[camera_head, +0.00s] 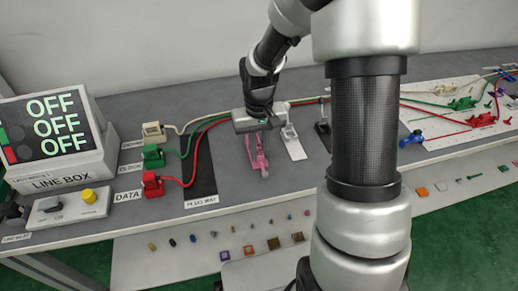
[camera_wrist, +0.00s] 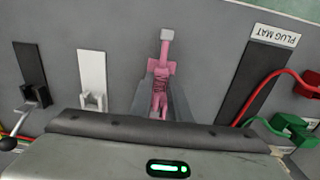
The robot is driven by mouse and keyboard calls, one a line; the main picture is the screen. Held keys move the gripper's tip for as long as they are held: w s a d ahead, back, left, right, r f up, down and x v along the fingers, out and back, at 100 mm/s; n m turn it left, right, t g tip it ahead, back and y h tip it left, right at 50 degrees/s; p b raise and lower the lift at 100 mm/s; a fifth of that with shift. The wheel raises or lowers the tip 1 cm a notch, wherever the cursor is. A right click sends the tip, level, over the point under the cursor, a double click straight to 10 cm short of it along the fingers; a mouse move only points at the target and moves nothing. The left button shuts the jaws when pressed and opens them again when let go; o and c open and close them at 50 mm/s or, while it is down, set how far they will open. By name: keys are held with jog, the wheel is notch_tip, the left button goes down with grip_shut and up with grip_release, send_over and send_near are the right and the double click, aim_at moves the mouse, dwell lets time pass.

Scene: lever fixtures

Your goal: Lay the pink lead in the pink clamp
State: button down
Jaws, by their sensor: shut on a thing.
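A pink piece (camera_wrist: 160,68) stands out from under my gripper in the wrist view, with a crossbar, dark lines across it and a pale grey tip at its far end. In the head view the pink piece (camera_head: 258,157) hangs or stands just below my gripper (camera_head: 252,133), over the grey bench front. In the wrist view the dark fingers of my gripper (camera_wrist: 160,92) lie on both sides of its near part, shut on it. Lead and clamp cannot be told apart here; my gripper hides the near end.
A white clamp (camera_wrist: 92,92) and a black clamp (camera_wrist: 32,85) stand beside the pink piece. The dark plug mat (camera_wrist: 256,78) lies on its other side, with red and green leads nearby. The line box (camera_head: 60,150) stands at the left, its screen reading OFF.

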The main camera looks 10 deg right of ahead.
jog(key=shift+f, duration=0.35)
jog(key=c, duration=1.1)
grip_release()
jog(key=shift+r, duration=0.15)
jog(key=shift+r+p, duration=2.65)
jog(key=shift+r, duration=0.8)
